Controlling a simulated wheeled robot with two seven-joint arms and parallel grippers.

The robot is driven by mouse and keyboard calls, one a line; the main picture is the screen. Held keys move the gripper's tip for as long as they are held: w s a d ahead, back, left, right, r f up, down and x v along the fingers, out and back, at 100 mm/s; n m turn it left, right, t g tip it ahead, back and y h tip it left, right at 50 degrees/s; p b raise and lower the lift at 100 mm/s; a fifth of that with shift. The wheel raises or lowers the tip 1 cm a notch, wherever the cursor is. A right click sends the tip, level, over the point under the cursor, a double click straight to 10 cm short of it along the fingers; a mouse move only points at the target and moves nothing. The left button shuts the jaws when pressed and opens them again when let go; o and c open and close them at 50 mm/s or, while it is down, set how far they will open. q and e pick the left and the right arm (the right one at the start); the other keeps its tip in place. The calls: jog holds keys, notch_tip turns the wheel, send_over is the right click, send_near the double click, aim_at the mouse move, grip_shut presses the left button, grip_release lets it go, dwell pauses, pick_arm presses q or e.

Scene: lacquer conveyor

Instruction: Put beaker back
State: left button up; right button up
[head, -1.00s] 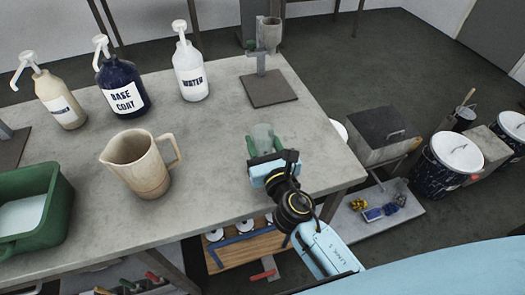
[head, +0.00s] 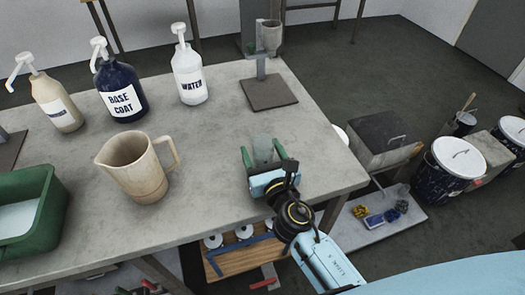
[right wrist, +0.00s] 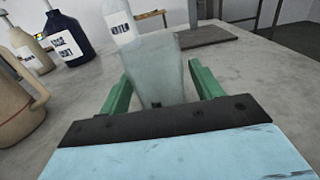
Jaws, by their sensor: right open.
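A clear glass beaker (head: 263,149) stands upright on the grey table near its right edge. It also shows in the right wrist view (right wrist: 155,70), between the green fingers. My right gripper (head: 263,156) is open, with one finger on each side of the beaker. In the right wrist view (right wrist: 160,92) a gap shows beside the beaker, mainly on the right. The beaker's lower part is hidden behind the gripper body. My left gripper is not in view.
A beige pitcher (head: 136,173) stands left of the beaker. Bottles labelled base coat (head: 121,96) and water (head: 189,77), plus a tan bottle (head: 56,103), stand behind. A metal stand (head: 268,93) is at the back. A green tub (head: 48,225) sits at left.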

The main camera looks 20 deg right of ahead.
aim_at(266, 162)
jog(key=shift+r, duration=0.3)
jog(key=s, duration=0.5)
jog(key=s+b, duration=0.1)
jog(key=s, duration=0.2)
jog(key=shift+d+f, duration=0.1)
jog(key=shift+f, duration=0.2)
jog(key=s+b, duration=0.1)
jog(key=s, duration=0.2)
jog(key=shift+s+d+r, duration=0.1)
jog(key=shift+s, duration=0.4)
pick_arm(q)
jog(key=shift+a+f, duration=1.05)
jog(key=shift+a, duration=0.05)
pick_arm(e)
jog(key=shift+r, duration=0.1)
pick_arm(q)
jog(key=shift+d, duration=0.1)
